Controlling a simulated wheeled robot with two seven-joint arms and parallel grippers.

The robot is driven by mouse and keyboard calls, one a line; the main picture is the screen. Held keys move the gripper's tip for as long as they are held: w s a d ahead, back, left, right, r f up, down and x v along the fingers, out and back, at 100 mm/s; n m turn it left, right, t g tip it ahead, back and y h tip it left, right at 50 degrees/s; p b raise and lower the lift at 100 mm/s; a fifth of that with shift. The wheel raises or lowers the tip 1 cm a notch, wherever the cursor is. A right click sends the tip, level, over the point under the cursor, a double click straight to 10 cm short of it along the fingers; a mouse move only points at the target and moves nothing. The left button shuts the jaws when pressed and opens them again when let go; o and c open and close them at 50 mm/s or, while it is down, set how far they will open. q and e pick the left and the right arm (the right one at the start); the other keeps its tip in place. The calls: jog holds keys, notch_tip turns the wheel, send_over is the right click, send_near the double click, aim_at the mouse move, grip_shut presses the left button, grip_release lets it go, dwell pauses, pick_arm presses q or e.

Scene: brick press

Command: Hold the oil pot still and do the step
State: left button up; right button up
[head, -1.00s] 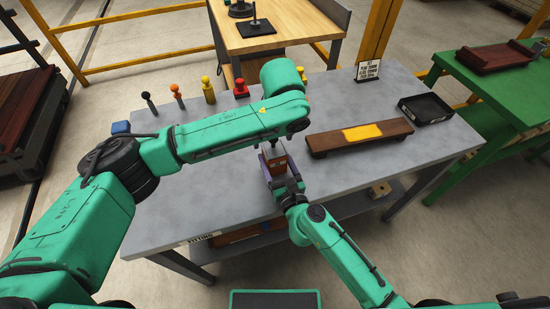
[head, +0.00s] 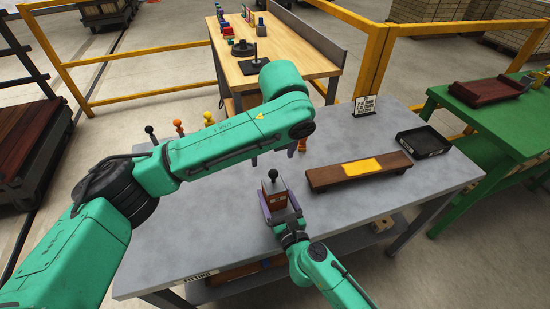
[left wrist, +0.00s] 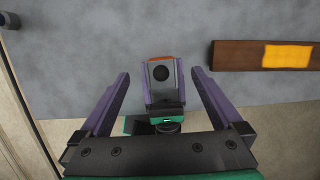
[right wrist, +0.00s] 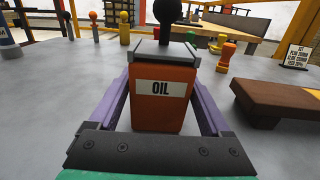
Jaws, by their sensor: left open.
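The oil pot (head: 274,200) is an orange-brown box with a grey top and a black ball knob, upright over the grey table's front part. Its OIL label (right wrist: 160,88) faces the right wrist view. My right gripper (head: 281,212) has its purple fingers against the pot's two sides, shut on it. My left gripper (head: 272,157) is above the pot, mostly hidden behind my left arm in the head view. In the left wrist view its fingers (left wrist: 160,78) are wide apart and empty, with the pot's knob (left wrist: 162,73) below between them.
A brown plank with a yellow patch (head: 362,167) and a black tray (head: 423,141) lie to the right, near a sign (head: 365,108). Several coloured knobbed pieces (head: 179,127) stand along the back, partly hidden by my left arm. The table's left front (head: 190,245) is clear.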

jog(key=shift+o, duration=0.5)
jog(key=v, duration=1.2)
pick_arm(q)
jog(key=shift+f, duration=0.1)
